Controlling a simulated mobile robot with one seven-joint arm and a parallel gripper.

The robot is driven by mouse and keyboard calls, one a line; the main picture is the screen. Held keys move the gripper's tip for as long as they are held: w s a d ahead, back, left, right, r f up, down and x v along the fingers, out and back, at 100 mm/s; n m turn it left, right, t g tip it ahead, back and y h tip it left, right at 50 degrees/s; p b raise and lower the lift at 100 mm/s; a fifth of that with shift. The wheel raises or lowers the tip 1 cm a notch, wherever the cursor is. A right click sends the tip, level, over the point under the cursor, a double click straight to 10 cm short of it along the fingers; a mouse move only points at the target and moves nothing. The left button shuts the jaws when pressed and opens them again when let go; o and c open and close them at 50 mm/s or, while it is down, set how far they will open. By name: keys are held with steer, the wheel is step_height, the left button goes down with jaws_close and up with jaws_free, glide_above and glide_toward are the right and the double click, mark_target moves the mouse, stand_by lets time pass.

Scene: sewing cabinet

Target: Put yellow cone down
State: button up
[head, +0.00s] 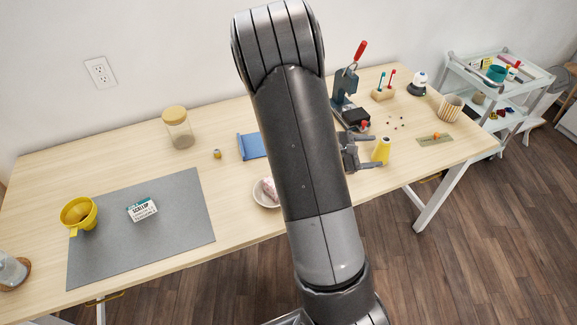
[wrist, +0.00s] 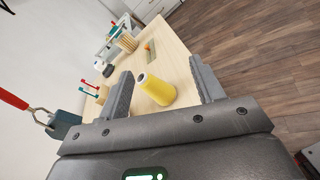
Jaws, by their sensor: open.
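The yellow cone (head: 381,150) stands upright on the wooden table (head: 130,140), near its right front part. It also shows in the wrist view (wrist: 157,89), between and ahead of the two fingers. My gripper (head: 368,150) is open, with its fingers pointing right toward the cone. In the wrist view my gripper (wrist: 163,88) has a wide gap, and clear space shows between the cone and each finger.
A press with a red handle (head: 351,90) stands just behind my gripper. A white cart (head: 500,95) stands right of the table.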

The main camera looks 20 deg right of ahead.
steer(key=s+a+r+m+t+y, duration=0.2)
steer(key=s+a+r+m+y, duration=0.2)
steer(key=a, duration=0.6)
steer(key=s+a+r+m+t+y, duration=0.3)
steer(key=a+r+y, duration=0.3)
steer(key=a+r, duration=0.2)
steer(key=s+a+r+m+t+y, duration=0.2)
steer(key=s+a+r+m+y, duration=0.2)
steer(key=a+r, duration=0.3)
steer(key=s+a+y, duration=0.1)
steer(key=a, duration=0.4)
steer(key=shift+m+t, duration=0.3)
